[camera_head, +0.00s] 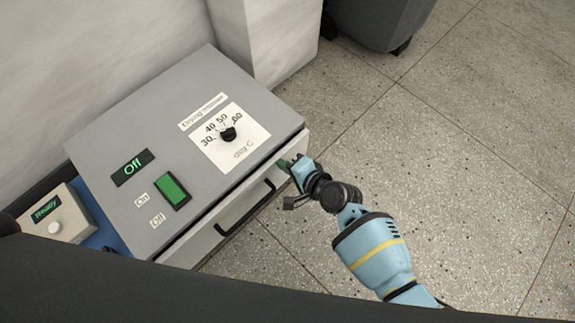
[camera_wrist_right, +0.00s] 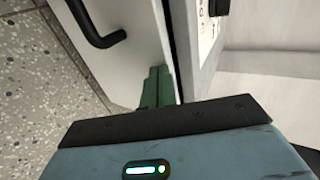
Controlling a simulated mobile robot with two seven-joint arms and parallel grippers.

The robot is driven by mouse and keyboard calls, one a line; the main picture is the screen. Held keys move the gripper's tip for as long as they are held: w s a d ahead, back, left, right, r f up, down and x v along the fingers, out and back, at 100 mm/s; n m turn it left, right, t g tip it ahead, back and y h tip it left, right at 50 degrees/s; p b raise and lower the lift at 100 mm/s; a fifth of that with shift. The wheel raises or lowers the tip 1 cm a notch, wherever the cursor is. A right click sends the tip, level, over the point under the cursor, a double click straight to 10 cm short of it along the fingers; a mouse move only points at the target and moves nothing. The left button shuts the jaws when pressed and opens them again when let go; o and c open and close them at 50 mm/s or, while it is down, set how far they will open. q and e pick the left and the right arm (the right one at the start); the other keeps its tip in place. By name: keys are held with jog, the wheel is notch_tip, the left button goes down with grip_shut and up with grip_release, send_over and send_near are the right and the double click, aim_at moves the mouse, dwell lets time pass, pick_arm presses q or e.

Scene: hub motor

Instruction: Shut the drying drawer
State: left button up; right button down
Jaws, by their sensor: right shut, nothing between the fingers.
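The drying drawer (camera_head: 203,246) is the pale front with a black bar handle (camera_head: 245,208) on the grey drying machine (camera_head: 110,118). A dark gap runs along the top of its front, under the machine's lid. In the right wrist view the drawer front (camera_wrist_right: 136,62) and handle (camera_wrist_right: 96,22) show at upper left. My right gripper (camera_head: 282,163) is shut and empty, its green fingertips at the right end of the drawer front. In the right wrist view the fingers (camera_wrist_right: 157,88) appear at or touching the front; exact contact is unclear. My left gripper is not in view.
A small box reading Ready (camera_head: 55,217) stands at left. A white pillar (camera_head: 268,40) and a dark bin (camera_head: 380,22) stand behind. Speckled floor at right is clear.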

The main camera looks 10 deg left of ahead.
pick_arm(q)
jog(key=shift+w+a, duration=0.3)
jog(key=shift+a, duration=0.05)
pick_arm(e)
jog(key=shift+w+a+r, duration=0.2)
jog(key=shift+w+a, duration=0.15)
jog(key=shift+a, duration=0.05)
jog(key=shift+w+a+r, duration=0.1)
jog(key=shift+r, duration=0.05)
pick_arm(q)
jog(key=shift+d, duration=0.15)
